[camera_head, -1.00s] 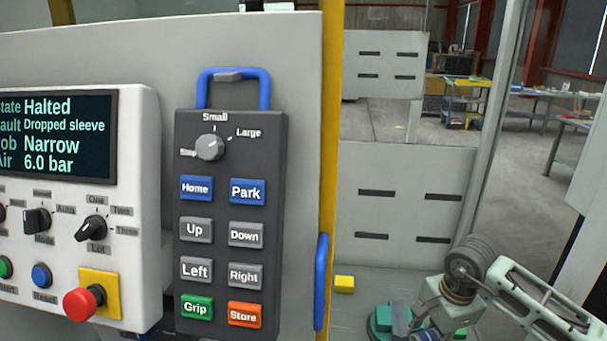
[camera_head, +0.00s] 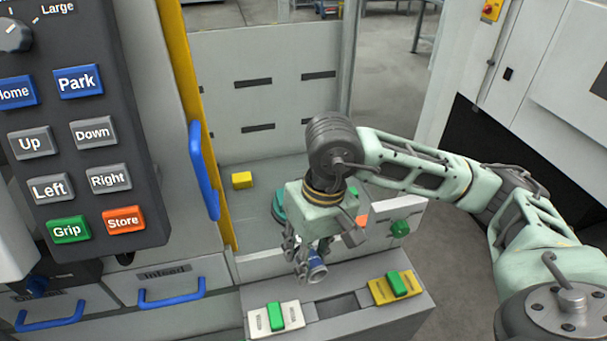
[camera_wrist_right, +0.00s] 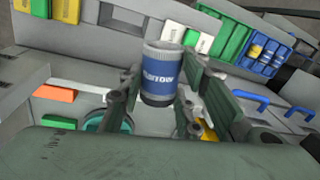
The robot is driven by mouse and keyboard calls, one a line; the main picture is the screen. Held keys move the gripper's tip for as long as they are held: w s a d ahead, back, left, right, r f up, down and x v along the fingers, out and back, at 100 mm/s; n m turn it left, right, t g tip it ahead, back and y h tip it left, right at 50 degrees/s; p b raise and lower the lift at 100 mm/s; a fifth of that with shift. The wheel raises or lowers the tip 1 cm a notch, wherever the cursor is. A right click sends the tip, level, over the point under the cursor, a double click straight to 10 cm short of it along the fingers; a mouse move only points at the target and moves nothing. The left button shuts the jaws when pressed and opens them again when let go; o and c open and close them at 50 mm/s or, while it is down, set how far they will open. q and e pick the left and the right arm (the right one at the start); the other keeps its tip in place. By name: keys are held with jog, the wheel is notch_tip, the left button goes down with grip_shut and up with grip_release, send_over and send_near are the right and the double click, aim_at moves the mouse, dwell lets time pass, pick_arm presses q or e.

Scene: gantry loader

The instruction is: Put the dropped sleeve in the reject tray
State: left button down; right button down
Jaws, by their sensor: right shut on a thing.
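The sleeve (camera_head: 313,266) is a small grey cylinder with a blue band; in the right wrist view the sleeve (camera_wrist_right: 161,75) shows lettering ending in "rrow". My right gripper (camera_head: 306,258) is shut on it, pointing down, and holds it above the back edge of a grey cabinet top. In the right wrist view the fingers (camera_wrist_right: 158,112) lie either side of the sleeve. No tray labelled reject can be read in these frames. My left gripper is not in view.
The grey cabinet (camera_head: 375,325) carries a white plate (camera_head: 257,322) and a yellow plate (camera_head: 380,293), each with a green block, around a dark recess (camera_head: 338,306). A yellow block (camera_head: 242,180) lies behind. A blue crate (camera_wrist_right: 278,45) holds several items. A button pendant (camera_head: 80,130) hangs left.

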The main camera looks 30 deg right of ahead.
jog(key=w+d+f+m+p, duration=0.1)
jog(key=w+d+f+m, duration=0.1)
jog(key=w+d+m, duration=0.5)
jog(key=w+d+f+m+t+h+p, duration=0.1)
jog(key=w+d+f+m, duration=0.2)
jog(key=w+d+m, duration=0.4)
jog(key=m, duration=0.3)
jog(key=shift+w+f+t+h, duration=0.15)
jog(key=shift+w+t+h, duration=0.05)
jog(key=shift+t+h, duration=0.1)
jog(key=shift+f, duration=0.1)
notch_tip(320, 180, down, 10)
jog(key=b, duration=0.5)
jog(key=shift+r, duration=0.25)
